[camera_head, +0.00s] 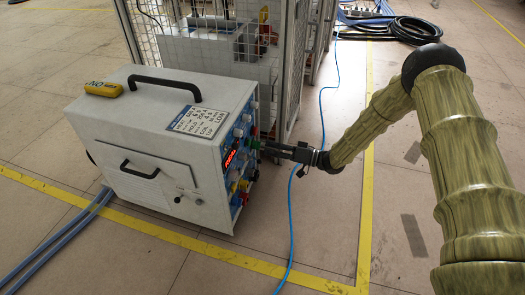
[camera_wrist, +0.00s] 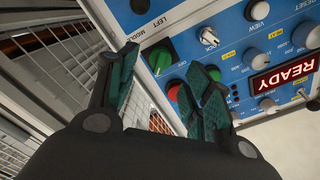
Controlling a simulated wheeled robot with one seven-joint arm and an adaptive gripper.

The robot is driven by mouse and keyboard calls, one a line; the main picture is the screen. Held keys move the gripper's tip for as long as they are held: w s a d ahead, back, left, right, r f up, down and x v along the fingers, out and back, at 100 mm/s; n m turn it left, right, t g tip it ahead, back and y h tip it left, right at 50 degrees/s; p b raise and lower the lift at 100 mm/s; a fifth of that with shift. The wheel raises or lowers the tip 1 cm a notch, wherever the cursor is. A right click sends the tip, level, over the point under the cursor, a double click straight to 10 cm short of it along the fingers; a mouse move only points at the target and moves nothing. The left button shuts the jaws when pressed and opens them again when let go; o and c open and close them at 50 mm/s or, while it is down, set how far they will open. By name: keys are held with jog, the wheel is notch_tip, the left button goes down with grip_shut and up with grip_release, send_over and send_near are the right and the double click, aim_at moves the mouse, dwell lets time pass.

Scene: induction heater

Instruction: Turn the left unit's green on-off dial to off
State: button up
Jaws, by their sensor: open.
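The green on-off dial (camera_wrist: 160,57) sits near the edge of the blue control panel (camera_wrist: 185,28), beside the "LEFT MODULE" label. In the wrist view, my gripper (camera_wrist: 165,63) is open, with one teal-padded finger on each side of the dial's place in the picture. Nothing is between the pads that I can see held, and contact with the dial cannot be told. Which way the dial points is unclear. In the head view, my gripper (camera_head: 268,147) reaches the panel side of the white heater unit (camera_head: 145,110) from the right.
A red knob (camera_wrist: 173,91) lies close to the fingers, and a lit READY display (camera_wrist: 284,75) is farther right. A wire-mesh cage (camera_head: 205,40) stands behind the unit. A blue cable (camera_head: 292,215) runs over the floor. Floor right of the unit is mostly clear.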

aim_at(257, 146)
jog(key=shift+b+x, duration=0.75)
jog(key=shift+x, duration=1.35)
jog(key=c, duration=1.1)
